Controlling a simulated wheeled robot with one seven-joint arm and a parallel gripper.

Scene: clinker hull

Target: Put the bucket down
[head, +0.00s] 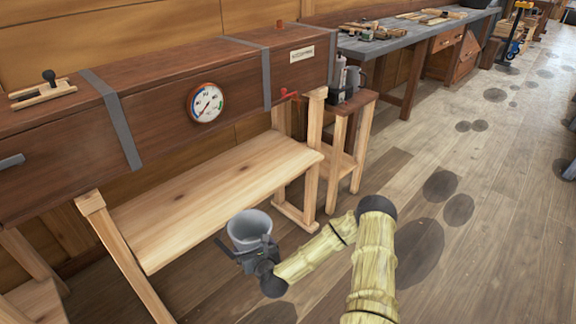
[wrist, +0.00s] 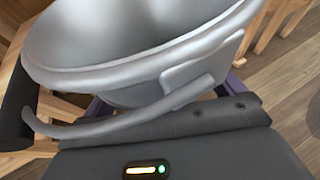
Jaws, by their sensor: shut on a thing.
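The bucket (head: 249,229) is grey and metal-looking, with an open top. In the head view it is held in my gripper (head: 248,248), in front of the light wooden bench's near right edge. In the wrist view the bucket (wrist: 140,45) fills the upper middle, slightly tilted in the picture, with its curved handle hanging across the front. My gripper (wrist: 165,100) is shut on the bucket; its fingertips are mostly hidden behind it. I cannot tell how high the bucket is above the floor.
A light wooden bench (head: 215,195) stands below a long dark wooden box with a gauge (head: 205,103). A small side stand (head: 345,108) holds a bottle and a mug. A grey-topped workbench (head: 400,42) is behind. The plank floor (head: 480,260) at right is open, with dark patches.

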